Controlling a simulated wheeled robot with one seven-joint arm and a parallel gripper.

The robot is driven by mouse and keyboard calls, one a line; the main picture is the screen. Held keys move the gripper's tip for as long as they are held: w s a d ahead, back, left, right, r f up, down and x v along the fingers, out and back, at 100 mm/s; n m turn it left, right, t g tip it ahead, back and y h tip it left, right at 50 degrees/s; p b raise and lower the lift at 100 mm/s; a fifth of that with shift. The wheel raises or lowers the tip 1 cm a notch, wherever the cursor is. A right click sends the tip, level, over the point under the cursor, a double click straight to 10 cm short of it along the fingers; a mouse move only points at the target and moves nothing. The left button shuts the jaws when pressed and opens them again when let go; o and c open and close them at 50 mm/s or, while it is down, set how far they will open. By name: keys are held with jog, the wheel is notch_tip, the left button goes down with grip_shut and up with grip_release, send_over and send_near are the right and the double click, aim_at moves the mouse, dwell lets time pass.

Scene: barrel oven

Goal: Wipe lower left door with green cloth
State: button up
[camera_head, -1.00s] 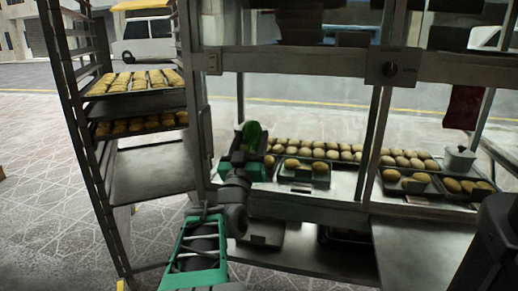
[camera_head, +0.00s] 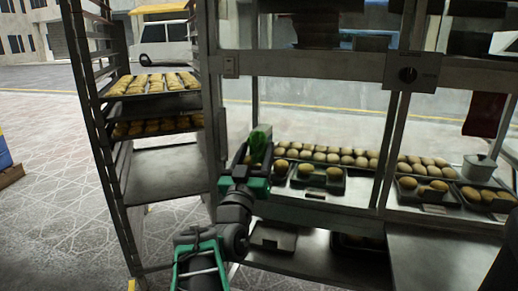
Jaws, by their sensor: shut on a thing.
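The green cloth (camera_head: 260,143) is bunched at the end of my arm, in the middle of the picture. My gripper (camera_head: 256,166) is shut on it; the fingertips are hard to make out. The lower left door (camera_head: 315,112) is a clear glass pane of the metal display cabinet, with trays of buns seen through it. The cloth is in front of the door's left part, near its left post. I cannot tell whether it touches the glass.
A metal rack (camera_head: 115,150) with trays of pastries (camera_head: 155,84) stands to the left. A control panel with a dark knob (camera_head: 408,74) is on the cabinet's cross rail. A red cloth (camera_head: 484,114) hangs at the right. A lower shelf (camera_head: 320,258) lies below the door.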

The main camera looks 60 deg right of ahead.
aim_at(254, 153)
jog(key=shift+s+a, duration=0.2)
jog(key=shift+a, duration=1.3)
jog(key=shift+s, duration=0.1)
